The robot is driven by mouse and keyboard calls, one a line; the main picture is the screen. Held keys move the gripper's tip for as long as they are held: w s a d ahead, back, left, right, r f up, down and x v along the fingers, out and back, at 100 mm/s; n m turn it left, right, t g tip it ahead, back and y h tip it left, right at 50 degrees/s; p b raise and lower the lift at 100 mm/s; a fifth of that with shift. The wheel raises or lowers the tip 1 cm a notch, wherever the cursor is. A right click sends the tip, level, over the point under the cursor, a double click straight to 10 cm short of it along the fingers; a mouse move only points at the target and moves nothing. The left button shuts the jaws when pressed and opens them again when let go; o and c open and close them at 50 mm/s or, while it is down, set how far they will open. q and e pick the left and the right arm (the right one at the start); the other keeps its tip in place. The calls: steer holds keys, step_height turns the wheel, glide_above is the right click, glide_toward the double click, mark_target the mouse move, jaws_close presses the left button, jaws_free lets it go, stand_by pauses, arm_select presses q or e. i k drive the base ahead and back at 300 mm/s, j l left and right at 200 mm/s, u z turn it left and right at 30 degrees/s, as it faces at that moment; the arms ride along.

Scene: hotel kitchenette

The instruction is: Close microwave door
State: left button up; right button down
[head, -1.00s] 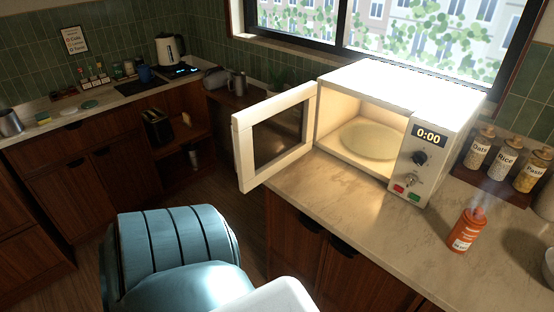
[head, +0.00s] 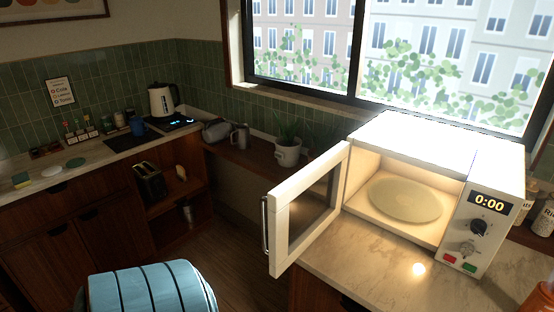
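The white microwave (head: 432,170) stands on the right counter below the window. Its door (head: 307,212) is wide open, swung out to the left past the counter's front edge. A metal bar handle (head: 265,226) shows on the door's outer side. The lit inside holds a round turntable (head: 405,199) with nothing on it. The display reads 0:00. Neither of my grippers is in view.
A marble counter (head: 370,255) lies in front of the microwave, clear there. A blue ribbed rounded thing (head: 150,288) is at the bottom left.

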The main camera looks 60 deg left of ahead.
mark_target(300, 208)
steer(key=k+j, duration=0.1)
steer(key=j, duration=0.5)
steer(key=k+j, duration=0.1)
steer(key=j, duration=0.55)
steer(key=k+j, duration=0.1)
steer(key=j, duration=0.5)
steer(key=k+j, duration=0.1)
steer(key=j, duration=0.55)
